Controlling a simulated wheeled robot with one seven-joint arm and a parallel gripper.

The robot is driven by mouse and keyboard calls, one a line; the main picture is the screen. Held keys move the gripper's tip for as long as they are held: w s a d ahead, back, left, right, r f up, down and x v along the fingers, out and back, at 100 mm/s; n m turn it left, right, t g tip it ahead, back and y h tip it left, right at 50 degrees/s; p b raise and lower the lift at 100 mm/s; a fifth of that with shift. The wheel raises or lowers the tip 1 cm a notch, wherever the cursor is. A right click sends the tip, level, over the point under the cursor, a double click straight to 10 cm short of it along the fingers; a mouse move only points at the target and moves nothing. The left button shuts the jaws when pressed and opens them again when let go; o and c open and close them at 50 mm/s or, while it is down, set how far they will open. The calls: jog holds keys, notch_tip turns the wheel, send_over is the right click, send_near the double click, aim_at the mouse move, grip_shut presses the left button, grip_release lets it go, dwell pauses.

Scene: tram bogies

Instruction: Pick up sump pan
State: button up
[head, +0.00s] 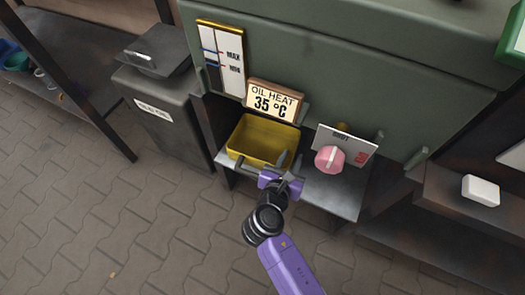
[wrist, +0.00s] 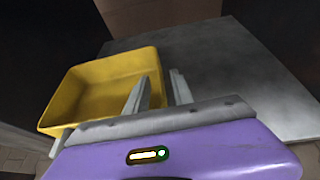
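The sump pan is a yellow open rectangular tray (head: 258,137) on a grey metal shelf (head: 335,194) below the green housing. In the wrist view the pan (wrist: 98,82) fills the left side and looks empty. My gripper (head: 290,156) is at the pan's near right corner. In the wrist view my gripper (wrist: 161,75) has its two fingers apart. The left finger overlaps the pan's inside near its right wall, and the right finger is over the bare shelf. I cannot tell whether either finger touches the pan.
A pink knob (head: 329,159) on a white plate stands right of the pan. An oil heat sign (head: 273,101) reading 35 °C and a level gauge (head: 221,58) are above it. A grey lidded bin (head: 172,118) stands left. A white block (head: 481,190) lies on a right shelf. The paved floor in front is clear.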

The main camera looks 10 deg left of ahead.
jog(key=b+x, duration=0.1)
jog(key=x, duration=0.2)
grip_shut()
jog(key=shift+r, duration=0.1)
dwell(1.3)
